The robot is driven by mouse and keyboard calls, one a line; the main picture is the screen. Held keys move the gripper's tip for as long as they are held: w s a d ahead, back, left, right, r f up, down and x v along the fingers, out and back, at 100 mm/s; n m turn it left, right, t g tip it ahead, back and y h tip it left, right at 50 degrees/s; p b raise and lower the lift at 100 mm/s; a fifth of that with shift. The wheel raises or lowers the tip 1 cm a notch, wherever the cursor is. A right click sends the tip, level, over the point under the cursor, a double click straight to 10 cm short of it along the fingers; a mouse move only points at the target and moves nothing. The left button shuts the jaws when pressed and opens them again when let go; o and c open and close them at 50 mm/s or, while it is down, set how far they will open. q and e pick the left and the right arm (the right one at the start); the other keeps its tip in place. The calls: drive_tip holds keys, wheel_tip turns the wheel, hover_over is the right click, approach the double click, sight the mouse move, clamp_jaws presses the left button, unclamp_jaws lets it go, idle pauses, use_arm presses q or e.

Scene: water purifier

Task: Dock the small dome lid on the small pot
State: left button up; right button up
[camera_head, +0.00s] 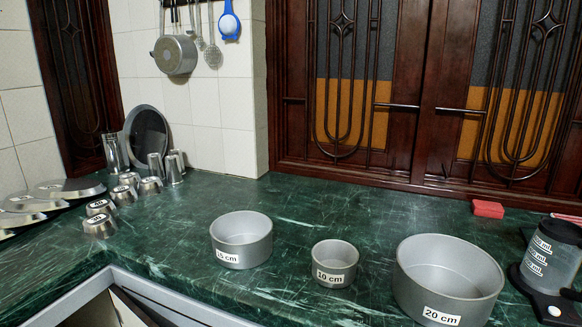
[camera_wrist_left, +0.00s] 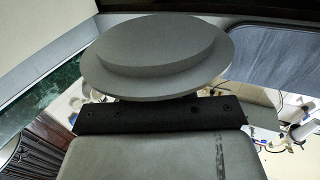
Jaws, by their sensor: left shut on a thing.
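The small pot (camera_head: 335,264), grey and labelled 10 cm, stands upright and open on the green counter in the head view, between two larger pots. A round grey lid with a stepped rim (camera_wrist_left: 158,55) fills the upper middle of the left wrist view. My left gripper (camera_wrist_left: 158,104) is shut on this lid and holds it slightly tilted. Its grip point is hidden behind the lid. Neither gripper shows in the head view, so the lid's distance from the small pot cannot be told.
The 15 cm pot (camera_head: 241,240) is left of the small pot and the 20 cm pot (camera_head: 447,282) is right of it. A measuring jug (camera_head: 550,258) and a red sponge (camera_head: 488,209) are at the right. Several metal cups and lids (camera_head: 62,188) crowd the left. The counter behind the pots is clear.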

use_arm(q)
drive_tip(key=d+r+m+t+h, duration=0.2)
drive_tip(key=d+r+m+h, duration=0.15)
drive_tip(key=d, duration=0.55)
drive_tip(key=d+r+m+t+h, duration=0.1)
drive_tip(key=d+r+m+h, duration=0.15)
drive_tip(key=d+h, duration=0.45)
drive_tip(key=d+r+m+t+h, duration=0.2)
drive_tip(key=d+r+m, duration=0.15)
drive_tip(key=d, duration=0.75)
drive_tip(key=s+a+r+p, duration=0.1)
drive_tip(key=s+r+p, duration=0.6)
drive_tip(key=r+p, duration=0.5)
drive_tip(key=p, duration=0.3)
drive_tip(key=shift+s+a+r+n, duration=0.2)
drive_tip(key=shift+s+n, duration=0.05)
drive_tip(key=shift+n, duration=0.1)
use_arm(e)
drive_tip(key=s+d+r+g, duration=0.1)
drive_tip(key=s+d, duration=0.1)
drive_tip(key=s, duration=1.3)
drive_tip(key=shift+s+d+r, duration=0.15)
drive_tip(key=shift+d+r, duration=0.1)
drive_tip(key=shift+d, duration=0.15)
use_arm(q)
drive_tip(key=shift+y, duration=0.25)
